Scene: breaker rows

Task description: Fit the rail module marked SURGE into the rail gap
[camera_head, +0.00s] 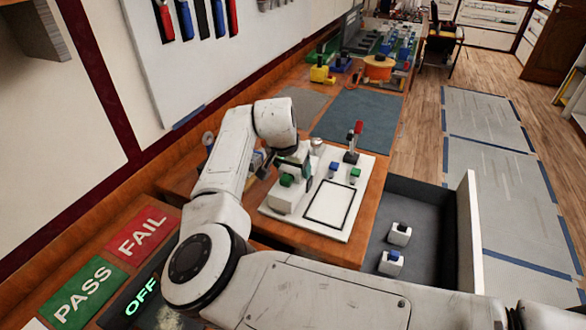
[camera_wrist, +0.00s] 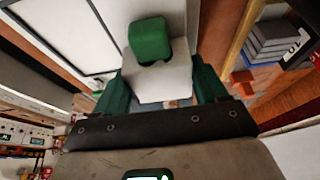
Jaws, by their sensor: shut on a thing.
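A white module (camera_wrist: 160,82) with a green knob (camera_wrist: 150,40) sits between the two green fingers of my gripper (camera_wrist: 162,95) in the wrist view, and the gripper is shut on it. In the head view my gripper (camera_head: 303,160) is over the left part of a white panel (camera_head: 311,224), beside a white block (camera_head: 285,199) with a green top. I cannot read a SURGE mark on any module. I cannot make out the rail gap; my arm and gripper cover part of that area.
The panel also carries a blue-topped part (camera_head: 334,167), a green-topped part (camera_head: 355,173), a red-handled lever (camera_head: 356,132) and a black-outlined rectangle. Two white modules (camera_head: 398,236) (camera_head: 390,265) lie in a grey tray (camera_head: 432,205) at right.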

